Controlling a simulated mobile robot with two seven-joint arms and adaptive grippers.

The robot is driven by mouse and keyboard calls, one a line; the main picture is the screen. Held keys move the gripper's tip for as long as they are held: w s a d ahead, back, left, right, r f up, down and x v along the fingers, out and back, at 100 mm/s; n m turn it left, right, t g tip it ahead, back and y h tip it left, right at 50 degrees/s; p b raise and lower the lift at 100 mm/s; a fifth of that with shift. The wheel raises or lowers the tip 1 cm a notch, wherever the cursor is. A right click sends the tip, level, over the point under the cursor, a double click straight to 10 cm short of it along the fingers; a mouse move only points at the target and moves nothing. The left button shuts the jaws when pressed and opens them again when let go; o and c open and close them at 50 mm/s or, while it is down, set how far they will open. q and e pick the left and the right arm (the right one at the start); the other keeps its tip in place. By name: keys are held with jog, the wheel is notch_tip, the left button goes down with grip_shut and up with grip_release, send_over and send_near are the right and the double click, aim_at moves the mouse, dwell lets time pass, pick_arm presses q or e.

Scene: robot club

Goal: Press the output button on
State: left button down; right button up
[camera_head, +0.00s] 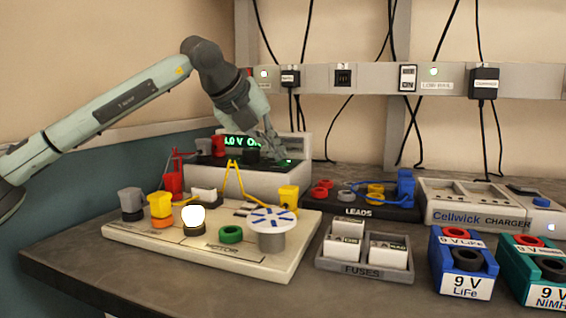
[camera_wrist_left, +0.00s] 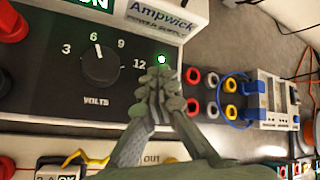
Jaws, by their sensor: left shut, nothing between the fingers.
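The power supply (camera_head: 250,182) stands at the back of the bench, its green display (camera_head: 240,142) ending in "V ON"; the first digit is hard to read. In the left wrist view its black panel (camera_wrist_left: 60,90) carries a volts dial (camera_wrist_left: 100,66) with its mark towards 6. A small green light (camera_wrist_left: 161,59) glows right of the dial, just beyond my fingertips. My left gripper (camera_wrist_left: 158,84) is shut and empty, its tips over the panel beside that light; the output button itself is largely hidden by the fingers. My left gripper also shows in the head view (camera_head: 273,152). My right gripper is out of view.
In front stands a white circuit board (camera_head: 150,240) with a lit bulb (camera_head: 193,217) and a blue-bladed fan (camera_head: 272,218). To the right are a leads tray (camera_head: 385,213), a fuse tray (camera_head: 365,271), a charger (camera_head: 470,218) and battery packs (camera_head: 462,262).

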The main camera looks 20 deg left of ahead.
pick_arm(q)
jog(key=shift+f, duration=0.3)
jog(key=shift+r, duration=0.3)
dwell(0.3)
jog(key=shift+r+p, duration=2)
jog(key=shift+r, duration=1.1)
jog(key=shift+d+f, duration=0.1)
